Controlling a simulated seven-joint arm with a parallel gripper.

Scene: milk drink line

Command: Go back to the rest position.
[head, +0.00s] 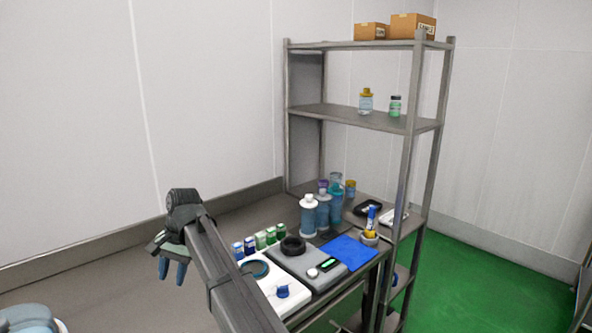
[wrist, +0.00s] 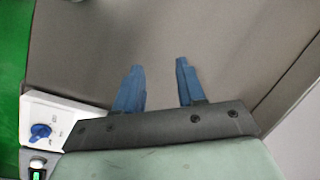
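My gripper (head: 172,270) is at the left of the head view, over bare grey bench top and left of the group of bench items. In the wrist view my gripper (wrist: 159,85) shows two blue fingers with a clear gap between them. Nothing is between the fingers, only the plain grey surface beyond. My arm crosses the head view from the bottom up to the gripper and hides part of the bench behind it.
A white device with a blue knob (head: 283,291), a grey scale (head: 300,268), a blue mat (head: 349,252), small boxes and several bottles (head: 308,215) stand right of my arm. A metal shelf (head: 365,116) rises behind.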

